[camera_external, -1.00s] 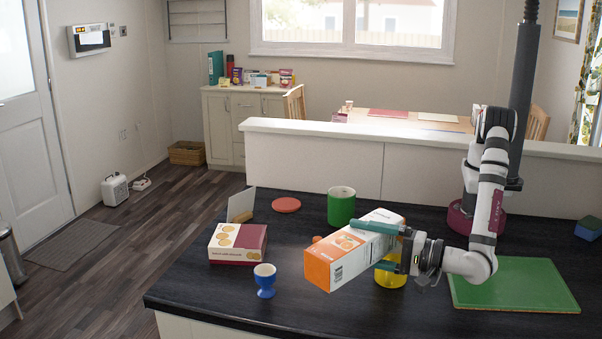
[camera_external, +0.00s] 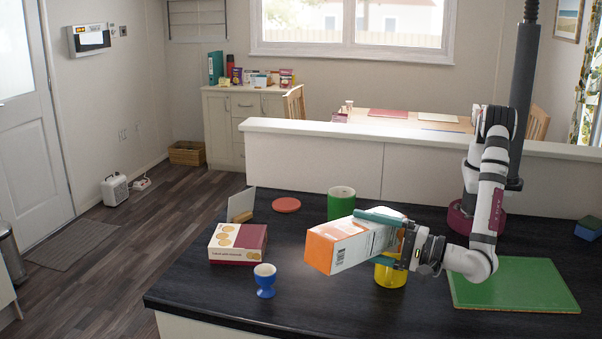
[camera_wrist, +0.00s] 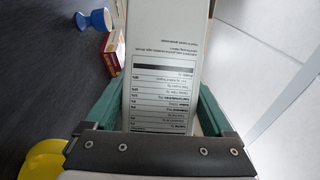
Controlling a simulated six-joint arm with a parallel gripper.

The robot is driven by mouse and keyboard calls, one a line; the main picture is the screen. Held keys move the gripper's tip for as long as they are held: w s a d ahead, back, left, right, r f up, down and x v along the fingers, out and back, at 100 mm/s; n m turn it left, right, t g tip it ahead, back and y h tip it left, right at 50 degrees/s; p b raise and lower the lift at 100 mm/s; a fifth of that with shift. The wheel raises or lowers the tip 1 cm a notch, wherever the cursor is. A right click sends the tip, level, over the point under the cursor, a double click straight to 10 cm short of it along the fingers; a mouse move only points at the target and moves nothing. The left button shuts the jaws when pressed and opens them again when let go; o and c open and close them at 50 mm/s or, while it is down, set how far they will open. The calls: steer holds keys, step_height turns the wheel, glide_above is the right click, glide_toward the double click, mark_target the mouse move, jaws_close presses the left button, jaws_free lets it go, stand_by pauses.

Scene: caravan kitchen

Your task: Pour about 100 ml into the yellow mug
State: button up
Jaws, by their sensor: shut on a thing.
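My gripper (camera_external: 388,234) is shut on an orange and white carton (camera_external: 345,243), its teal fingers on the carton's two sides. The carton is tilted nearly on its side above the counter, its orange end toward the left. In the wrist view the carton (camera_wrist: 163,70) shows its printed white side between the fingers. The yellow mug (camera_external: 391,272) stands on the counter below the gripper, its upper part partly hidden. Its yellow rim (camera_wrist: 40,160) shows at the lower left of the wrist view. No liquid stream is visible, and the mug's contents are hidden.
A green mug (camera_external: 341,204) stands behind the carton. A blue egg cup (camera_external: 265,281) and a cookie box (camera_external: 238,243) stand to the left. A red disc (camera_external: 286,205) lies behind them. A green board (camera_external: 512,285) lies at the right. The counter's front middle is clear.

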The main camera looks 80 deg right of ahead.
mark_target(354, 252)
steer(key=shift+w+a+r, duration=0.1)
steer(key=shift+w+a, duration=0.35)
steer(key=shift+w, duration=0.05)
steer(key=shift+r, duration=0.1)
steer(key=shift+w+a+r+m, duration=0.1)
steer(key=shift+r+m, duration=0.05)
steer(key=shift+m, duration=0.25)
stand_by(1.0)
steer(key=f+n, duration=0.1)
steer(key=f+n+g, duration=0.1)
steer(key=n, duration=0.1)
steer(key=f+n, duration=0.1)
steer(key=shift+w+a+f+y, duration=0.2)
steer(key=shift+a+f+y, duration=0.1)
steer(key=shift+a+f, duration=0.1)
steer(key=shift+a+r+n+g, duration=0.1)
steer(key=shift+n+g, duration=0.3)
steer(key=shift+n, duration=0.2)
stand_by(0.8)
